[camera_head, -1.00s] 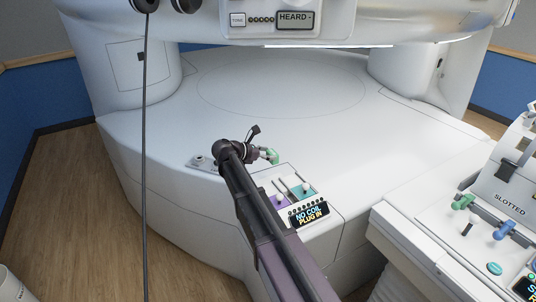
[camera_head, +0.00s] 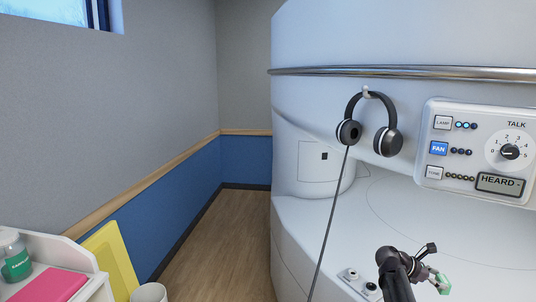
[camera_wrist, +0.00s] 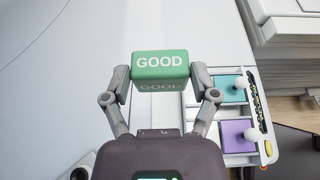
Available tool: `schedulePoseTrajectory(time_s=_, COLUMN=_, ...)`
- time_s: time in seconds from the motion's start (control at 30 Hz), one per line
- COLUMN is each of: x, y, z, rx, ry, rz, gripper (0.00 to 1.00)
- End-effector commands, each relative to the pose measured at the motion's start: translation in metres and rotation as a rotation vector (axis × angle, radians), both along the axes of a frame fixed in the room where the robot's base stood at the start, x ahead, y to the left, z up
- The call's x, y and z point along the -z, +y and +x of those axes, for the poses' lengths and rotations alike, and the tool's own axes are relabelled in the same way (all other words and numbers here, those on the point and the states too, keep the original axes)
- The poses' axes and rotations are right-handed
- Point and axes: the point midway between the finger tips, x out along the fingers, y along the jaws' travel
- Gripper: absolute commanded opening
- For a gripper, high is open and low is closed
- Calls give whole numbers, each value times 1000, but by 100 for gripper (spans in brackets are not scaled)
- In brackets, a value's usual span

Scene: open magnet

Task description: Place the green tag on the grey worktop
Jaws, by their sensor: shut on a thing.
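The green tag (camera_wrist: 160,66) is a small block with the white word GOOD on its face. My gripper (camera_wrist: 160,78) is shut on it, one finger on each side, in the wrist view. In the head view the green tag (camera_head: 443,285) shows at the lower right, in my gripper (camera_head: 432,279), in front of the white magnet bed. I cannot surely pick out the grey worktop. A pale trolley top (camera_head: 84,286) is partly in view at the lower left.
A green-labelled bottle (camera_head: 14,256) and a pink item (camera_head: 46,286) are on the trolley, beside a yellow panel (camera_head: 110,262). Headphones (camera_head: 388,142) hang on the magnet, their cord (camera_head: 327,222) running down. Teal (camera_wrist: 228,88) and purple (camera_wrist: 238,134) panels lie right of my gripper. Wooden floor (camera_head: 228,245) is clear.

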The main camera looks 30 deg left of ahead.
Motion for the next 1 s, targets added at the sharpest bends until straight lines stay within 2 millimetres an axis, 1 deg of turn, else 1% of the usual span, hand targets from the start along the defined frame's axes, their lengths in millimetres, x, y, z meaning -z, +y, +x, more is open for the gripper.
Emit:
schedulePoseTrajectory(time_s=0.03, x=-18, y=0, z=0, rx=0, ry=0, rz=0, gripper=28)
schedulePoseTrajectory(time_s=0.6, x=-111, y=0, z=0, rx=0, ry=0, rz=0, gripper=28)
schedulePoseTrajectory(time_s=0.8, x=-132, y=1, z=0, rx=-1, ry=0, rz=0, gripper=28)
schedulePoseTrajectory(time_s=1.0, x=-139, y=1, z=0, rx=-1, ry=0, rz=0, gripper=28)
